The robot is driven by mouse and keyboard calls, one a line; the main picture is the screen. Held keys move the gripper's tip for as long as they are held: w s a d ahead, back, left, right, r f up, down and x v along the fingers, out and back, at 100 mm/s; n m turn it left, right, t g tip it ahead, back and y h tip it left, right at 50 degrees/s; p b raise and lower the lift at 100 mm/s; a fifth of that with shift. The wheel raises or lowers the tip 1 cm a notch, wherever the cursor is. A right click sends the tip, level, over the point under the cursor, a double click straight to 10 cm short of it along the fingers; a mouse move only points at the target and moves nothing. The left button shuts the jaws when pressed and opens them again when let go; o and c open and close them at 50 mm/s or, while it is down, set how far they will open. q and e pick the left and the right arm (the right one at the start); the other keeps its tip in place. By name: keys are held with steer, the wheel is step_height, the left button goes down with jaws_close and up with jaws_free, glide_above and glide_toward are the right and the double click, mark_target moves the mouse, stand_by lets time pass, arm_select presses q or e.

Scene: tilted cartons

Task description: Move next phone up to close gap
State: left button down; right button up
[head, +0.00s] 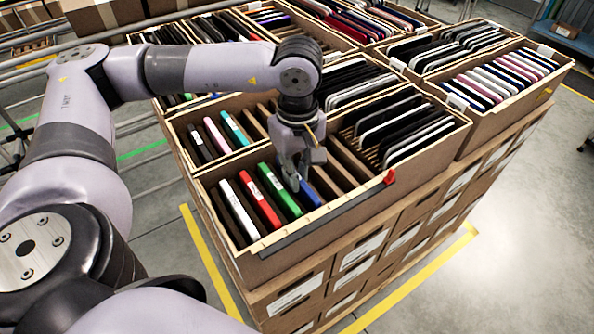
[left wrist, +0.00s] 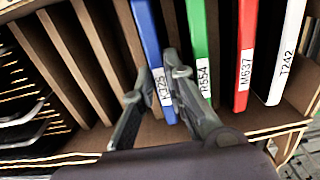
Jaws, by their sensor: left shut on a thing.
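A blue phone (head: 312,193) stands on edge in a slotted carton (head: 330,208) in the head view. My left gripper (head: 297,178) comes down from above and is shut on it. The left wrist view shows the blue phone (left wrist: 150,45) between the fingers of that gripper (left wrist: 157,82), with a partly covered white label. Beside it stand a green phone (head: 280,190) labelled R554, a red phone (head: 260,198) labelled M637 and a white phone (head: 239,208) labelled T242. The green phone also shows in the left wrist view (left wrist: 197,40). My right gripper is out of view.
Empty slots with brown dividers (left wrist: 93,50) lie on the blue phone's other side. Black and white devices (head: 415,132) fill the carton's right part. A red clip (head: 389,177) sits on the front rim. More filled cartons (head: 505,75) stand behind and to the right.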

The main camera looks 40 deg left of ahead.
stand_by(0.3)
arm_select(q)
steer(key=c, duration=1.5)
jaws_free()
steer(key=shift+c, duration=0.2)
